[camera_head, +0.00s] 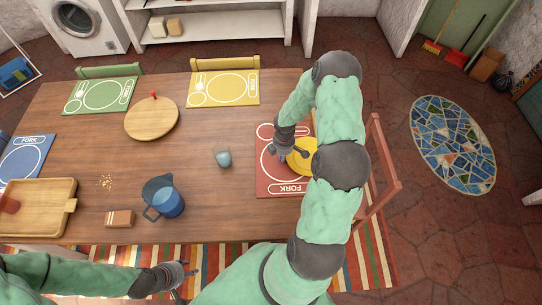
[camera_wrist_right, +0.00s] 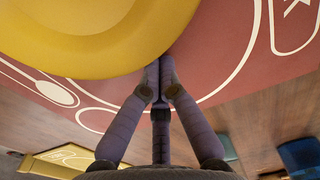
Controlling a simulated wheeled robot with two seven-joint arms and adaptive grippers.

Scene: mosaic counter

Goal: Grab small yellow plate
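The small yellow plate (camera_head: 304,157) is at the red placemat on the table's right side, partly hidden behind my right arm. It fills the upper left of the right wrist view (camera_wrist_right: 90,35). My right gripper (camera_head: 298,154) is at the plate's left edge. In the right wrist view its fingertips (camera_wrist_right: 160,72) are drawn together at the plate's rim, seemingly with the thin rim between them. I cannot tell whether the plate touches the mat. My left gripper (camera_head: 186,281) is off the table's front edge, empty, with its fingers apart.
The red placemat (camera_head: 267,178) lies under the plate area. A small cup (camera_head: 223,158) stands to its left. A blue pitcher (camera_head: 167,202), a wooden tray (camera_head: 35,222) and a round board (camera_head: 152,120) are further left. A chair (camera_head: 383,160) stands at the right edge.

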